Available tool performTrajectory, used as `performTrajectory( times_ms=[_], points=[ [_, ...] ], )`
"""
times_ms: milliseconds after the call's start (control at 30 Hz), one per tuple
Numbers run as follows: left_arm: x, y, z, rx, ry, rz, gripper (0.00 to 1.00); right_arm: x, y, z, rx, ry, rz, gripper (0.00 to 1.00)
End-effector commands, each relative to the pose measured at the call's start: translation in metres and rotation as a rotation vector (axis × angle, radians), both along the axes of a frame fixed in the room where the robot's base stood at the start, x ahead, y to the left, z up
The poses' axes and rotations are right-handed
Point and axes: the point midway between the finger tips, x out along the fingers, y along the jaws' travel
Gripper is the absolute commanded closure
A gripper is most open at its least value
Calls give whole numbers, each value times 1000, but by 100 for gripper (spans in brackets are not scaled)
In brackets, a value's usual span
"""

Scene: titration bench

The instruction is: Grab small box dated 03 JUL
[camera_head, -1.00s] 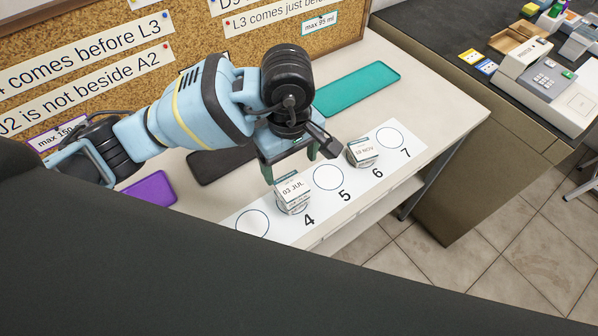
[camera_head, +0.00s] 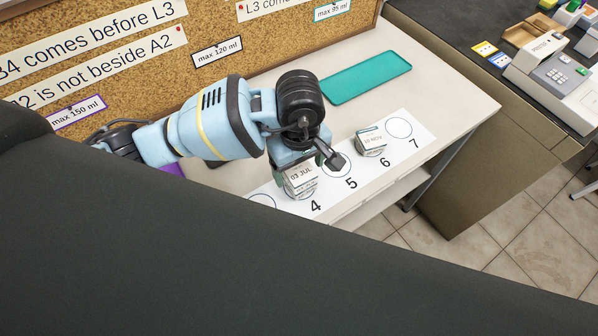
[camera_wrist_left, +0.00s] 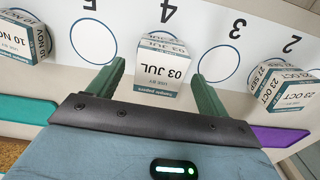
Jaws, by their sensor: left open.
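The small box dated 03 JUL (camera_head: 301,178) is white with a teal edge and stands on the number strip near the 4. In the left wrist view the box (camera_wrist_left: 163,68) shows its date clearly between my fingers. My left gripper (camera_head: 297,168) is open and low at the box. Its green fingers (camera_wrist_left: 159,74) lie to either side of the box, with a gap visible on each side in the wrist view. My right gripper is not in view.
A box dated 10 NOV (camera_head: 371,141) stands near the 6; circle 5 beside it is empty. A teal tray (camera_head: 366,77) lies behind; a purple tray (camera_wrist_left: 280,138) is partly hidden.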

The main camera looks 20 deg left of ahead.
Motion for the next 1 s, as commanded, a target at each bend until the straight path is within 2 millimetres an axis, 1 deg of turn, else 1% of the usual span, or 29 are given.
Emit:
performTrajectory(
  times_ms=[33, 133, 400, 767, 800, 1000],
  points=[
    [0, 0, -7, 0, 1, 1, 22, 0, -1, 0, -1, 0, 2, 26],
    [0, 0, -14, -1, 1, 0, 22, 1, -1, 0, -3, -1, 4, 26],
    [1, 0, -16, 0, -1, 0, 22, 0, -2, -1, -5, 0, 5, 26],
    [1, 0, -16, 0, -1, 0, 69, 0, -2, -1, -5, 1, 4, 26],
    [1, 0, -15, 0, -1, 0, 70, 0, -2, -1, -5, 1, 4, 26],
    [1, 0, -15, 0, -1, 0, 70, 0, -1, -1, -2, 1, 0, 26]
  ],
)
